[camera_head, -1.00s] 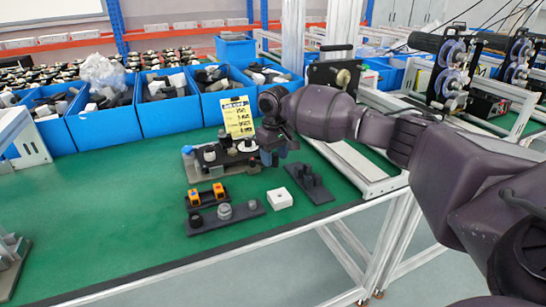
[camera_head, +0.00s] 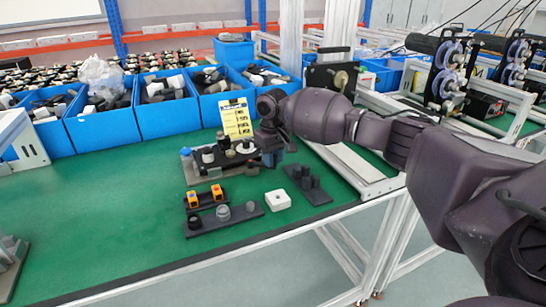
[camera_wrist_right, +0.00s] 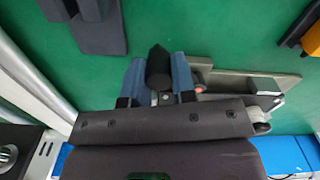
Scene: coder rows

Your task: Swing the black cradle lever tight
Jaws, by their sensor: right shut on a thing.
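The black cradle lever (camera_wrist_right: 158,68) shows in the right wrist view as a dark, blunt knob between the two blue-grey fingers. My right gripper (camera_wrist_right: 159,76) is shut on it. In the head view my right gripper (camera_head: 274,150) is at the right end of the fixture (camera_head: 207,171), and the wrist hides most of the lever there. The fixture is a grey plate with black, grey and white parts and a blue-capped piece at its left end. The lever's exact angle cannot be told. My left gripper is not in view.
A yellow label card (camera_head: 236,118) stands behind the fixture. In front are a white box (camera_head: 277,200), a dark block with pegs (camera_head: 308,185), an orange-button holder (camera_head: 206,199) and a peg plate (camera_head: 224,219). Blue bins (camera_head: 165,115) line the back.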

